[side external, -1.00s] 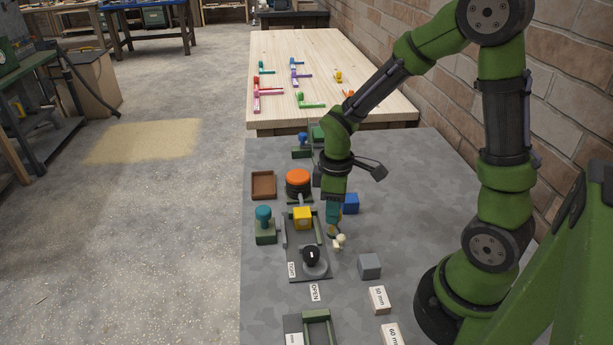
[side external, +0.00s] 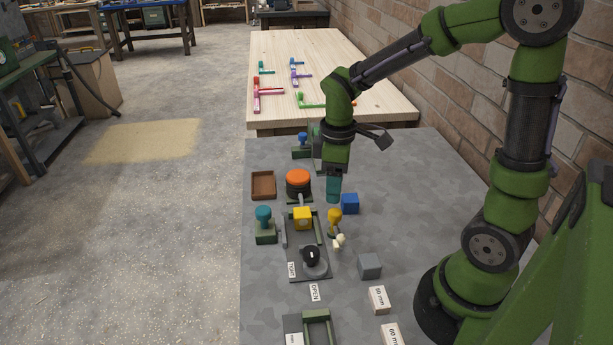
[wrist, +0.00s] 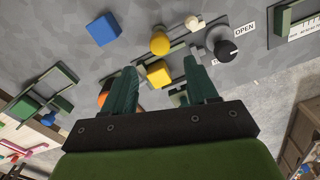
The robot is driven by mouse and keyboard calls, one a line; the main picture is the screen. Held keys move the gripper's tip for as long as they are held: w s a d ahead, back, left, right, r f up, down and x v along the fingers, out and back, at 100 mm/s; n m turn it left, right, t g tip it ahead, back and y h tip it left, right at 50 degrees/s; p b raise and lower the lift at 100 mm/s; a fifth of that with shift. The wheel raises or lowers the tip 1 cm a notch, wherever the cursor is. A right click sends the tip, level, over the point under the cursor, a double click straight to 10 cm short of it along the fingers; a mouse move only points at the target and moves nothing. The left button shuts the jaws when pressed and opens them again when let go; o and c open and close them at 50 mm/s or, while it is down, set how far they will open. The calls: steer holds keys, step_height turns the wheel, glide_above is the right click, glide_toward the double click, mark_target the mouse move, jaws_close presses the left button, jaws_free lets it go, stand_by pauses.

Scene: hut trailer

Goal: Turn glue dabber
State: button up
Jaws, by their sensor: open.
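A small yellow-knobbed piece, apparently the glue dabber (side external: 334,217), stands upright on the grey bench to the right of the dark fixture plate, with pale round blobs (side external: 340,240) beside its foot. In the wrist view, its round yellow top (wrist: 160,42) lies beyond my fingertips, and a pale ball (wrist: 192,22) is near it. My gripper (side external: 333,199) points down above and behind the dabber, apart from it. In the wrist view, my teal fingers (wrist: 161,64) are spread with nothing held between them.
The fixture plate (side external: 322,270) carries a yellow cube (side external: 302,217) and a black knob (side external: 311,256). A blue cube (side external: 350,203) stands close to my gripper. An orange-topped piece (side external: 298,178), a teal-knobbed block (side external: 264,222) and a grey cube (side external: 369,265) stand around.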

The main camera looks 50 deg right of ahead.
step_height(320, 180, up, 10)
stand_by(0.3)
steer(key=s+a+r+m+t+y, duration=0.2)
steer(key=s+a+m+t, duration=0.4)
steer(key=m, duration=0.3)
steer(key=shift+s+m+t, duration=0.3)
steer(key=shift+s+t, duration=0.3)
steer(key=shift+s, duration=0.1)
